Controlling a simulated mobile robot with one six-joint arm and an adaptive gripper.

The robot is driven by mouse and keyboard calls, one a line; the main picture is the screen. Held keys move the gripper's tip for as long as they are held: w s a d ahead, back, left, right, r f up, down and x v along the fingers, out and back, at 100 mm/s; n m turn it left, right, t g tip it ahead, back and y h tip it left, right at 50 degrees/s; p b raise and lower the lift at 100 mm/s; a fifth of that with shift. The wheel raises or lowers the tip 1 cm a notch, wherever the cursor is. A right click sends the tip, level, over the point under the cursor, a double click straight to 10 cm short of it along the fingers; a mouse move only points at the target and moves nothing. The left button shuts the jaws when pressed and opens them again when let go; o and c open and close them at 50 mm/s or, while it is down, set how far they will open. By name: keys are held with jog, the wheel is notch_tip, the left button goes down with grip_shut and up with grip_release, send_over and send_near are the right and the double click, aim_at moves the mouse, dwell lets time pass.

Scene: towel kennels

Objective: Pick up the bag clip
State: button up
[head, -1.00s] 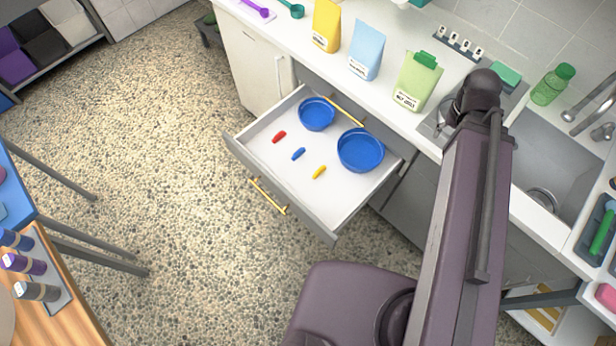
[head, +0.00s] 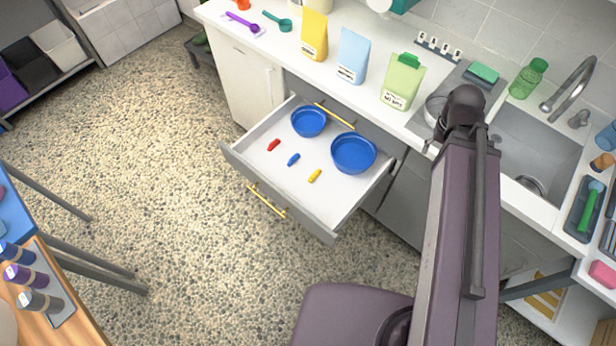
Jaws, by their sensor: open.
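Three small clip-like pieces lie on the white floor of an open drawer (head: 262,178): a red one (head: 274,145), a blue one (head: 294,160) and a yellow one (head: 315,176). They lie apart from each other, in front of two blue bowls. A green clip (head: 411,62) sits on the top edge of a light green bag (head: 402,85) on the counter. I cannot tell which of these is the bag clip meant. My gripper is not in view; only my arm shows, rising at the right of the drawer.
Blue bowls (head: 309,121) and (head: 353,153) stand at the drawer's back. A yellow bag (head: 314,37) and a light blue bag (head: 353,57) stand on the counter (head: 285,52). A sink (head: 535,150) lies right of my arm. The floor (head: 165,160) left of the drawer is clear.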

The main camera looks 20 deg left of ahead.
jog(key=shift+d, duration=0.35)
jog(key=m+b, duration=0.5)
jog(key=b, duration=2.2)
send_over(315, 173)
notch_tip(315, 173, down, 27)
jog(key=shift+r, duration=0.15)
jog(key=shift+f, duration=0.2)
notch_tip(315, 173, down, 8)
jog(key=b, duration=0.8)
jog(key=shift+f, duration=0.15)
